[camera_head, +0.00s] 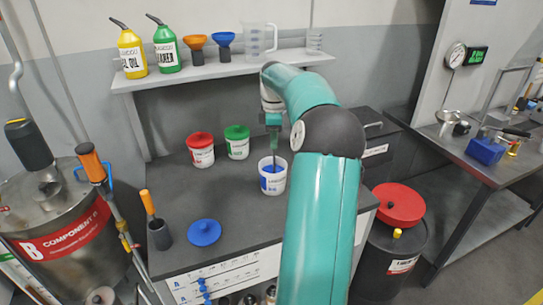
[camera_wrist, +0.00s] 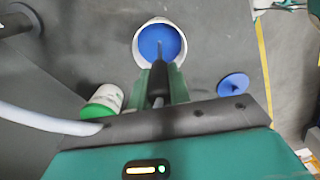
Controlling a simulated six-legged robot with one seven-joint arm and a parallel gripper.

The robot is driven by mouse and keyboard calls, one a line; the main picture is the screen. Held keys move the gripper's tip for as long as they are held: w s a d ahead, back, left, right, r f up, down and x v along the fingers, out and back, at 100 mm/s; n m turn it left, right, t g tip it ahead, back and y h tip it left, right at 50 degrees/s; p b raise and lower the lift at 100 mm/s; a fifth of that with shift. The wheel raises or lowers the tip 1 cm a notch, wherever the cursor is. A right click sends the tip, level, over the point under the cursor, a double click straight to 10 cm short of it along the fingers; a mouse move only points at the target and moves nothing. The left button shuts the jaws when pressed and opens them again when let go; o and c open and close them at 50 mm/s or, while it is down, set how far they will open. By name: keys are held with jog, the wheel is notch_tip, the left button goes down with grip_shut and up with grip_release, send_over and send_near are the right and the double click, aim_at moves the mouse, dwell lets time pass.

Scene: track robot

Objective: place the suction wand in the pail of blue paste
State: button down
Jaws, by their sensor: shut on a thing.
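The white pail of blue paste (camera_head: 271,187) stands open and upright on the grey bench. In the wrist view the pail (camera_wrist: 137,44) is straight ahead of my gripper (camera_wrist: 160,88), with blue paste filling the inside of its rim. My gripper (camera_head: 273,122) is above the pail and shut on the suction wand (camera_wrist: 158,76). The wand (camera_head: 274,160) points down, and its thin tip reaches over or into the paste. I cannot tell how deep the tip is. Part of the wand is hidden by the fingers.
A blue lid (camera_head: 204,232) lies on the bench in front. A red-lidded pail (camera_head: 201,155) and a green-lidded pail (camera_head: 237,148) stand behind left. A shelf (camera_head: 220,70) with bottles, funnels and a jug is above. A steel drum (camera_head: 65,245) stands at left.

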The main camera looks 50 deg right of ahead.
aim_at(274, 156)
jog(key=shift+w+a+f, duration=0.1)
jog(key=shift+w+f, duration=0.2)
jog(key=shift+f, duration=0.25)
notch_tip(274, 156, down, 3)
jog(key=shift+s+f, duration=0.1)
jog(key=shift+f, duration=0.2)
jog(key=shift+r, duration=0.1)
jog(key=c, duration=1.3)
grip_release()
